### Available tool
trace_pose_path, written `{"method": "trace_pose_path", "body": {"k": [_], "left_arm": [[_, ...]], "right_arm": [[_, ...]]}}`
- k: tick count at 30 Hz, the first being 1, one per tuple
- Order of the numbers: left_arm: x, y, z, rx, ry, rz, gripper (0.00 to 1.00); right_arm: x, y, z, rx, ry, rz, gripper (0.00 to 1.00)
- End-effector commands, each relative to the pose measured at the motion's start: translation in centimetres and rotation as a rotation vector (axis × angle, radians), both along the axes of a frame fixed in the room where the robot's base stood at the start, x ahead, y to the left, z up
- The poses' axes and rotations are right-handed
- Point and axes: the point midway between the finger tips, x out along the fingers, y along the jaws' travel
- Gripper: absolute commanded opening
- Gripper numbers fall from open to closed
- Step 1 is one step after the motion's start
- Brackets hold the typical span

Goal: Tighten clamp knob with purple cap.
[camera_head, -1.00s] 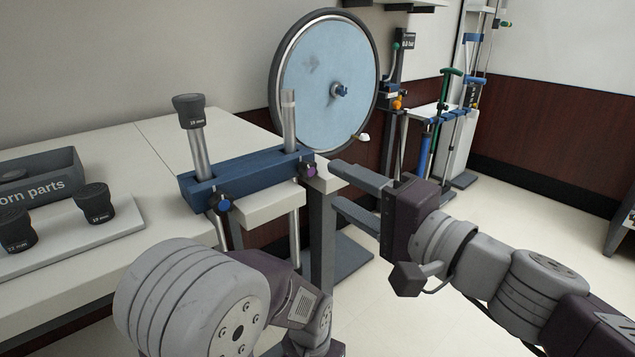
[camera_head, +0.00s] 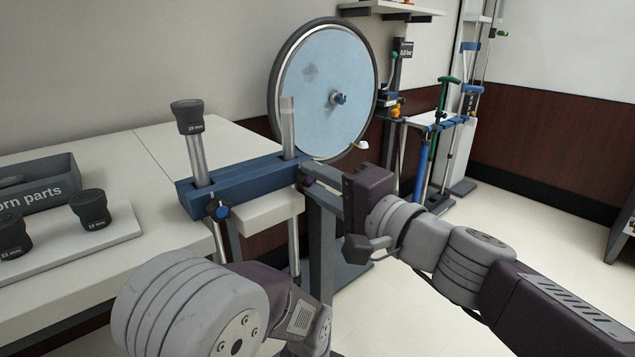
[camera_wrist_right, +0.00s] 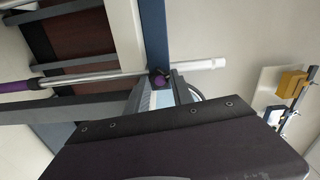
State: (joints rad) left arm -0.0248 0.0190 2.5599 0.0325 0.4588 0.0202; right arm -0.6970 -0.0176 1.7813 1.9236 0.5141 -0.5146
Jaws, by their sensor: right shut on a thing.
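The blue clamp beam (camera_head: 245,183) is fixed at the bench edge and carries two upright grey tubes. Its left clamp knob has a blue cap (camera_head: 222,213). The purple-capped clamp knob (camera_wrist_right: 160,80) is at the beam's right end; in the head view it is mostly hidden by my fingers. My right gripper (camera_head: 306,178) reaches in from the right and is shut on that knob. The wrist view shows the purple cap between the fingertips. My left arm shows low in the head view, but its gripper is out of sight.
A dark rubber foot (camera_head: 187,115) caps the left tube; the right tube (camera_head: 288,125) is bare on top. A large wheel (camera_head: 325,90) stands behind. Dark feet (camera_head: 91,208) and a parts bin (camera_head: 45,188) sit on the bench. Open floor lies to the right.

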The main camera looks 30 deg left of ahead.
Motion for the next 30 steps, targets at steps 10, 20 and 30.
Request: {"method": "trace_pose_path", "body": {"k": [10, 20, 30], "left_arm": [[0.0, 0.0, -1.7, 0.000, 0.000, 0.000, 0.50], [0.0, 0.0, -1.7, 0.000, 0.000, 0.000, 0.50], [0.0, 0.0, -1.7, 0.000, 0.000, 0.000, 0.50]], "right_arm": [[0.0, 0.0, -0.1, 0.141, 0.340, 0.001, 0.00], [0.0, 0.0, 0.0, 0.164, 0.398, 0.002, 0.00], [0.0, 0.0, -0.1, 0.164, 0.397, 0.002, 0.50]]}}
